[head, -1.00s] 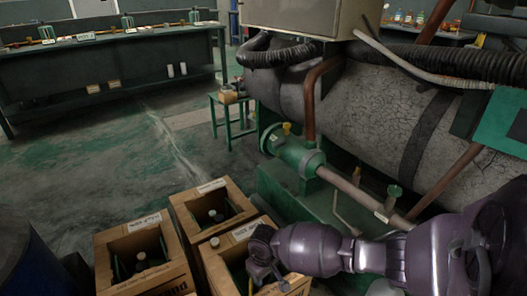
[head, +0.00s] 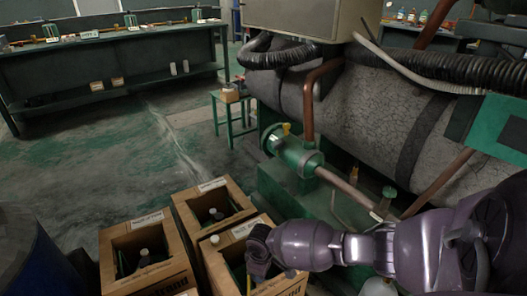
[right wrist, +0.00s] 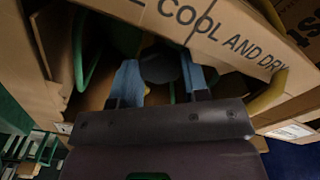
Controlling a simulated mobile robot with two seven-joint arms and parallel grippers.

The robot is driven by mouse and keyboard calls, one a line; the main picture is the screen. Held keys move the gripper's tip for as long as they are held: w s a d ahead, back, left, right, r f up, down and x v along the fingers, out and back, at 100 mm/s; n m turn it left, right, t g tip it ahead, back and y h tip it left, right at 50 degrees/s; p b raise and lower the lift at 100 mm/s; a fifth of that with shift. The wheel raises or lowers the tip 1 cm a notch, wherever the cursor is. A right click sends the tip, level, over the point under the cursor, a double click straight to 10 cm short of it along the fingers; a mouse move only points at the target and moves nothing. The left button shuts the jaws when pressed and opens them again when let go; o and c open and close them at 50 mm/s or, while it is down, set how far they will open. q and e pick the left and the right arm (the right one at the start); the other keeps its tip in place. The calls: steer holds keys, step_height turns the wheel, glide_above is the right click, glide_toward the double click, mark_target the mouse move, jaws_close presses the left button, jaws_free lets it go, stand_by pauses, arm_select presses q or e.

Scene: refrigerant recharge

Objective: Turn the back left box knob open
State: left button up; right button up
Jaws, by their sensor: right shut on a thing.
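Grey-topped items show inside the left and back boxes. My right gripper (head: 258,262) reaches down into the right box and hides much of its inside. In the right wrist view, its two blue fingers (right wrist: 160,84) stand on either side of a dark grey round knob (right wrist: 158,67) inside a box and are shut on it. The knob's turn position cannot be read. My left gripper is not in view.
A green machine base with a copper pipe (head: 340,185) and a large grey tank (head: 370,120) stands right of the boxes. A blue drum (head: 30,255) is at the lower left. A yellow curved bar (right wrist: 268,95) is close beside the fingers.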

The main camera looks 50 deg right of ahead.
steer(key=n, duration=0.5)
steer(key=shift+s+n+p, duration=0.1)
steer(key=shift+n+p, duration=0.2)
steer(key=shift+p, duration=0.1)
steer(key=n, duration=0.6)
steer(key=shift+s+f, duration=0.1)
steer(key=shift+f, duration=0.05)
steer(key=n+b, duration=0.1)
steer(key=n, duration=0.5)
steer(key=shift+f+n+b, duration=0.1)
steer(key=shift+n+b, duration=0.2)
steer(key=n+b, duration=0.1)
steer(key=n, duration=0.3)
steer(key=shift+d, duration=0.1)
steer(key=shift+n, duration=0.8)
steer(key=o, duration=0.9)
steer(key=shift+r, duration=0.2)
